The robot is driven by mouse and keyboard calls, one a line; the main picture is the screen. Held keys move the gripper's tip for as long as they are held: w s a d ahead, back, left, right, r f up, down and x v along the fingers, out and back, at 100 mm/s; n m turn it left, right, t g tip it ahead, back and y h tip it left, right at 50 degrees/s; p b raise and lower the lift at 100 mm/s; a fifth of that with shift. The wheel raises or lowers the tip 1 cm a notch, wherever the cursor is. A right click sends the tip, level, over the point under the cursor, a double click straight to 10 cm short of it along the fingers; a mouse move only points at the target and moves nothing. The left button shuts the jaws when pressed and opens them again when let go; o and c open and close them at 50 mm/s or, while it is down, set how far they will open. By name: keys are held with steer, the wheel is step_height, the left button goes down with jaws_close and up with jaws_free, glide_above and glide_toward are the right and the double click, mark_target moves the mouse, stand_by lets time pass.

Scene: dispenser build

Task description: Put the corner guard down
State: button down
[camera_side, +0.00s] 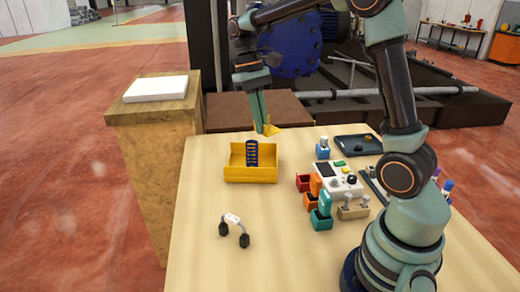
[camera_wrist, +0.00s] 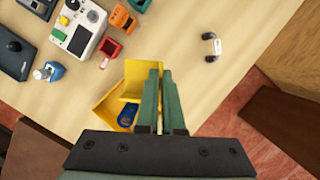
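The corner guard (camera_side: 273,131) is a small yellow angled piece. My gripper (camera_side: 262,130) is shut on it, fingers pointing down, behind the yellow bin near the table's far edge in the side view. In the wrist view, the guard (camera_wrist: 137,77) shows at the fingertips of my gripper (camera_wrist: 157,72) and partly covers the bin behind it. Its part between the fingers is hidden. The yellow bin (camera_side: 250,174) stands on the table with a dark blue slotted item (camera_side: 252,153) in it. I cannot tell the guard's exact height above the table.
Headphones (camera_side: 235,221) lie at the front left of the wooden table (camera_side: 200,255). A grey control box (camera_side: 338,181), small coloured holders (camera_side: 321,219) and a dark tray (camera_side: 358,146) stand to the right. The front left of the table is mostly clear. A wooden pedestal (camera_side: 160,175) stands beyond the left edge.

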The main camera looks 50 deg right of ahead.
steer(key=shift+s+d+f, duration=0.2)
steer(key=shift+d+f, duration=0.2)
steer(key=shift+f, duration=0.2)
steer(key=shift+s+d+f, duration=0.2)
steer(key=shift+d+f, duration=0.2)
steer(key=shift+f, duration=0.15)
glide_above(269, 202)
steer(key=w, duration=0.1)
steer(key=f, duration=1.4)
steer(key=shift+d+f, duration=0.2)
steer(key=shift+f, duration=0.1)
steer(key=shift+w+f, duration=0.1)
steer(key=shift+f, duration=2.3)
steer(key=shift+f, duration=0.1)
steer(key=c, duration=1.1)
jaws_free()
steer(key=shift+o, duration=0.2)
